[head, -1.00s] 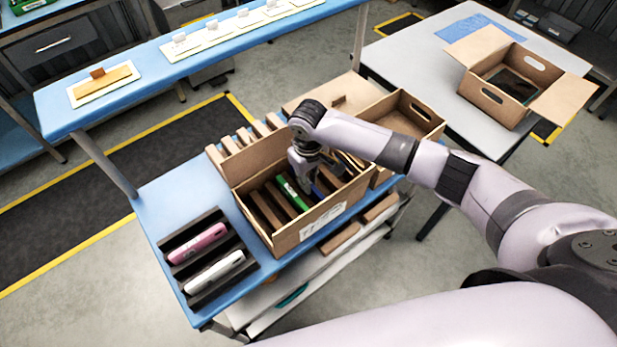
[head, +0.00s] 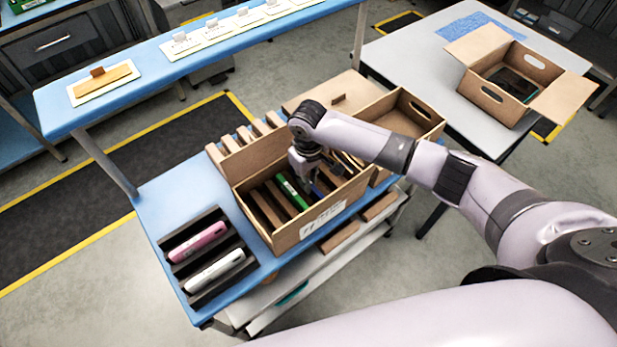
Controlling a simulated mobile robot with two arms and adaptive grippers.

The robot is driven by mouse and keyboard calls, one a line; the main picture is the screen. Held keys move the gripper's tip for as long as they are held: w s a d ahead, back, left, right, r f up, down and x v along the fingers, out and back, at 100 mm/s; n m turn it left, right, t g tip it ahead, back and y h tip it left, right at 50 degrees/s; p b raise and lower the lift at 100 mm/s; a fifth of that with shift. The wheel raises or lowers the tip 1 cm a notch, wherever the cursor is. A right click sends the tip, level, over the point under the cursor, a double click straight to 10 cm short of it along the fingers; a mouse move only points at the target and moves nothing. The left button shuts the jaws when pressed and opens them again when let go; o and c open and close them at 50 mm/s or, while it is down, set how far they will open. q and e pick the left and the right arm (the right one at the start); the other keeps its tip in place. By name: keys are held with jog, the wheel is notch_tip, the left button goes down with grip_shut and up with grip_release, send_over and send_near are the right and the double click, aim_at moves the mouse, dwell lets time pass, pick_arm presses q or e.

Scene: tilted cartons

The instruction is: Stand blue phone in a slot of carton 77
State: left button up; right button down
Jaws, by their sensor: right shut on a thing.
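The carton (head: 290,237) stands on the blue table with its open top up and slot dividers inside; its label is too small to read for certain. A green phone (head: 289,188) stands in one slot. A blue phone (head: 318,188) shows as a thin blue edge inside the carton, right of the green one. My right gripper (head: 308,180) points down into the carton and is shut on the blue phone; its fingertips are partly hidden by the gripper itself. I cannot tell whether the phone touches the slot bottom. My left gripper is not in view.
A dark rack (head: 207,255) with a pink phone (head: 198,242) and a white phone (head: 215,270) lies left of the carton. An empty-looking carton (head: 405,112) stands behind. Another open carton (head: 497,95) sits on the grey table at right.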

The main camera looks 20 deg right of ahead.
jog(key=c, duration=1.5)
grip_release()
jog(key=shift+c, duration=0.2)
jog(key=shift+r, duration=0.1)
notch_tip(320, 180, up, 12)
notch_tip(320, 180, up, 7)
jog(key=p, duration=0.9)
